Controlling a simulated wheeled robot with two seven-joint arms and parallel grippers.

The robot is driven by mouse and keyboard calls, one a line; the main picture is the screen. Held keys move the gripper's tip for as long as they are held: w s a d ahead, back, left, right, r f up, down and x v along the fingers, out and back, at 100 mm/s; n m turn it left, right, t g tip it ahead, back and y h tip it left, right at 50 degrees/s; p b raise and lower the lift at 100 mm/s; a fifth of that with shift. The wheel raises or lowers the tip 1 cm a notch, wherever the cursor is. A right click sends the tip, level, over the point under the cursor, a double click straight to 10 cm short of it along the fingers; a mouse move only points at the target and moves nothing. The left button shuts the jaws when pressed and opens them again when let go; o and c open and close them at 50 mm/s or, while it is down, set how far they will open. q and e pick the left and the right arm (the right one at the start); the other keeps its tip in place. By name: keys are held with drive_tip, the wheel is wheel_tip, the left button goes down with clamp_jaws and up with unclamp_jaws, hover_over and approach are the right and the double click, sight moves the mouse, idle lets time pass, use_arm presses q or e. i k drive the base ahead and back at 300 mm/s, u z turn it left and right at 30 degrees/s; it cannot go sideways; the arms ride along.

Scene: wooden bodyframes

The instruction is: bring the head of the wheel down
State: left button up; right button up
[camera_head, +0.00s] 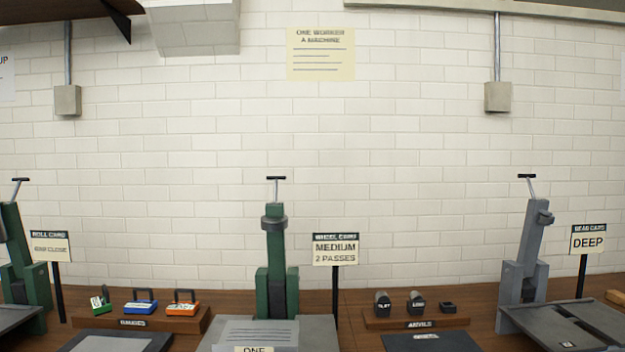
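A green machine (276,262) stands upright at the middle of the bench, with a T-handle (276,180) on top. A dark grey rounded part (273,223) sits near the top of its post, above the lower green cheeks; I cannot tell for sure that this is the wheel's head. Beside it on the right, a card on a black post (336,248) reads "WHEEL CARD, MEDIUM, 2 PASSES". A grey plate (250,331) lies in front of the machine and hides its foot. Neither of my grippers is in view.
A green roll machine (22,268) stands left and a grey bead machine (524,262) right. Between them on the wooden bench (360,297) are a rack of coloured blocks (130,319) and an anvil rack (418,320). Dark mats lie in front.

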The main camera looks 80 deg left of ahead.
sight(275, 221)
drive_tip(key=u, duration=0.05)
drive_tip(key=i, duration=0.15)
drive_tip(key=u, duration=1.35)
